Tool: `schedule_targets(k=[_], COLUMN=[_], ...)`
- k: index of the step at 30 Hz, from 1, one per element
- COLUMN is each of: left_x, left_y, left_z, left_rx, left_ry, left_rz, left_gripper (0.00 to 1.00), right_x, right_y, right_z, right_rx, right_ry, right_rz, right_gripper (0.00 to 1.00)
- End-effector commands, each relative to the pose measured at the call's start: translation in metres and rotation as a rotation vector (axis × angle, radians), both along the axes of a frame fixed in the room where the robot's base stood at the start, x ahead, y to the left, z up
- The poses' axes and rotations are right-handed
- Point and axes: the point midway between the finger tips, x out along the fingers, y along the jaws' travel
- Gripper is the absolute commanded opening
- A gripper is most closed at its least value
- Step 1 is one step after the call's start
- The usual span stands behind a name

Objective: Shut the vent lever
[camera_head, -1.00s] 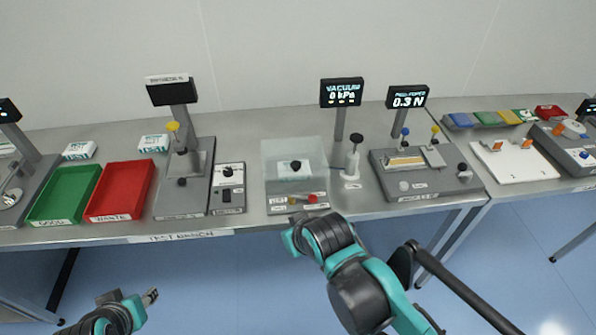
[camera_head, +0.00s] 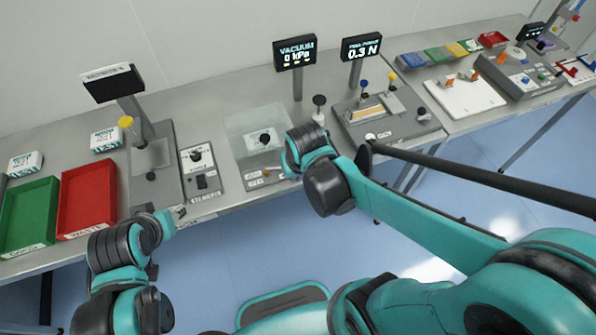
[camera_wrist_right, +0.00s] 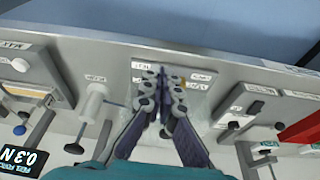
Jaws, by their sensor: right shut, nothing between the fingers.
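The vacuum chamber (camera_head: 243,128), a clear box on a grey base, stands at the bench's front edge. A small yellowish part (camera_head: 267,174) shows on its front strip. The red part beside it is hidden behind my right wrist, and I cannot tell which is the vent lever. My right gripper (camera_wrist_right: 163,78) is shut and empty in the wrist view, its fingertips over the labelled front strip (camera_wrist_right: 143,66). Whether they touch anything is unclear. In the head view the right wrist hides the fingertips. My left gripper (camera_head: 178,213) is low at the bench's front edge; its opening is unclear.
The vacuum display (camera_head: 295,53) reads 0 kPa. A small switch box (camera_head: 200,172) stands left of the chamber. The force station (camera_head: 395,125) stands to its right. Red (camera_head: 88,196) and green (camera_head: 28,215) trays lie at the left. Floor is open in front.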

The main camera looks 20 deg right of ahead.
Motion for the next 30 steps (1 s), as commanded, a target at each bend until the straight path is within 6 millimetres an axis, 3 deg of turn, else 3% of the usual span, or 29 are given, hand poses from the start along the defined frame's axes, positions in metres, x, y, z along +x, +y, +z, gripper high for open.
schedule_targets(k=[3, 9, 18, 30], left_x=[0.0, 0.0, 0.0, 0.0], left_y=[0.0, 0.0, 0.0, 0.0], left_z=[-0.016, -0.033, -0.037, -0.038], left_rx=[0.0, 0.0, 0.0, 0.0], left_ry=[0.0, 0.0, 0.0, 0.0], left_rz=[0.0, 0.0, 0.0, 0.0], left_gripper=[0.4, 0.4, 0.4, 0.4], right_x=[0.009, 0.022, 0.056, 0.059], right_y=[0.0, -0.001, -0.002, -0.002], right_z=[-0.031, -0.067, -0.067, -0.067], right_rx=[0.0, 0.0, 0.0, 0.0], right_ry=[0.0, -0.001, -0.001, -0.001], right_rz=[-0.001, -0.001, 0.0, 0.0], right_gripper=[0.0, 0.0, 0.0, 0.0])
